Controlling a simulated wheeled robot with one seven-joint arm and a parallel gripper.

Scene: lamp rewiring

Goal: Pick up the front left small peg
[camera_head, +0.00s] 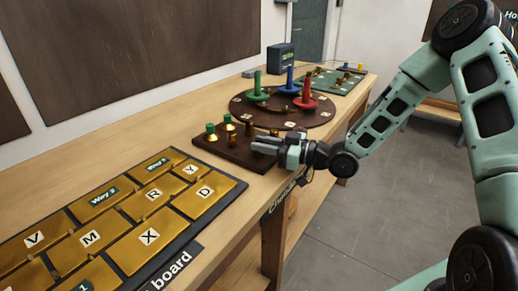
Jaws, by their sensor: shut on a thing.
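A dark brown peg block (237,154) lies on the wooden bench near its front edge. Green-topped brass pegs (211,132) stand at its left side, and small bronze pegs (232,140) stand along its middle and back. My gripper (262,146) reaches in from the right, low over the block's right side, with its fingers level and pointing left. It is shut on a small peg, which the fingers mostly hide. I cannot tell whether that peg is still seated in the block or lifted.
A board of gold lettered plates (121,216) fills the front left of the bench. Behind the block is a round brown board (317,118) with green, blue and red posts. A green board (325,80) and a dark box (280,58) are farther back. Bare bench (165,118) lies along the wall.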

